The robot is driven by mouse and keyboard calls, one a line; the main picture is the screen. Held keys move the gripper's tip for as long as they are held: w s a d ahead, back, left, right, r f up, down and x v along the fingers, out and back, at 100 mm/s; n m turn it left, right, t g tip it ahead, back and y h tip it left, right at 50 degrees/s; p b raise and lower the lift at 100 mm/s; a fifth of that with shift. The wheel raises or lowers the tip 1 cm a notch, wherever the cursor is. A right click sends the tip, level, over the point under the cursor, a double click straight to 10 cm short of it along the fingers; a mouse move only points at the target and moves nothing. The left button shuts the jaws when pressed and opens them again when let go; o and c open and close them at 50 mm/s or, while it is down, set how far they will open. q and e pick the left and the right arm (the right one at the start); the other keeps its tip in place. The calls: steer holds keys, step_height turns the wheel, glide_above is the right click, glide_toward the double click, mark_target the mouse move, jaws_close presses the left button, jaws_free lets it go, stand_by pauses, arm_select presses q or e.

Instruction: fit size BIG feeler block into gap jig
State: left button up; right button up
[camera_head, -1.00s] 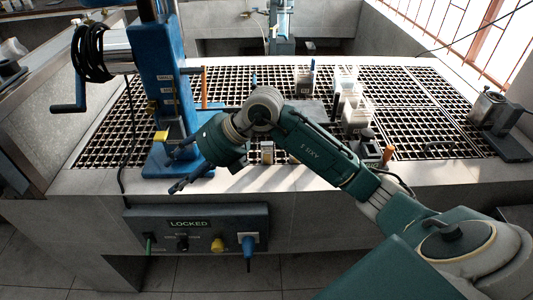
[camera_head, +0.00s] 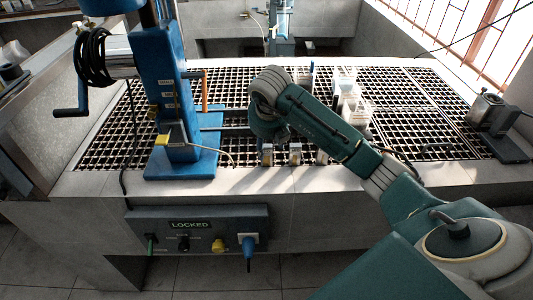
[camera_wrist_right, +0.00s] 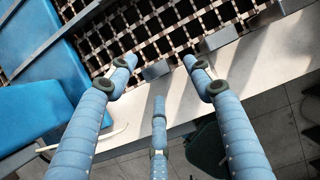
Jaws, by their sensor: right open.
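Small upright grey blocks stand on the near ledge in the head view: one at the left (camera_head: 267,155), one in the middle (camera_head: 295,153) and one at the right (camera_head: 321,157). I cannot read any size on them, nor tell which is BIG. I cannot pick out the gap jig for certain. My right gripper (camera_wrist_right: 157,78) is open and empty in the wrist view, its blue fingers spread above the ledge. A grey block (camera_wrist_right: 155,70) shows just beyond the fingertips, apart from them. In the head view my wrist hides most of the gripper. My left gripper is not in view.
A blue stand (camera_head: 160,80) with a crank rises at the left. A dark grating (camera_head: 415,110) covers the bench top. White containers (camera_head: 350,100) stand behind my arm, and a metal cup on a dark base (camera_head: 487,110) is at the right. A control box (camera_head: 198,228) hangs below.

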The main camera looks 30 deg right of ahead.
steer(key=p+x, duration=0.1)
steer(key=x, duration=0.3)
steer(key=shift+w, duration=0.15)
steer(key=shift+a, duration=0.1)
jaws_close()
steer(key=shift+r, duration=0.1)
step_height(320, 180, up, 14)
steer(key=b, duration=0.3)
step_height(320, 180, up, 6)
glide_above(266, 146)
steer(key=shift+d+p, duration=0.2)
steer(key=shift+p, duration=0.1)
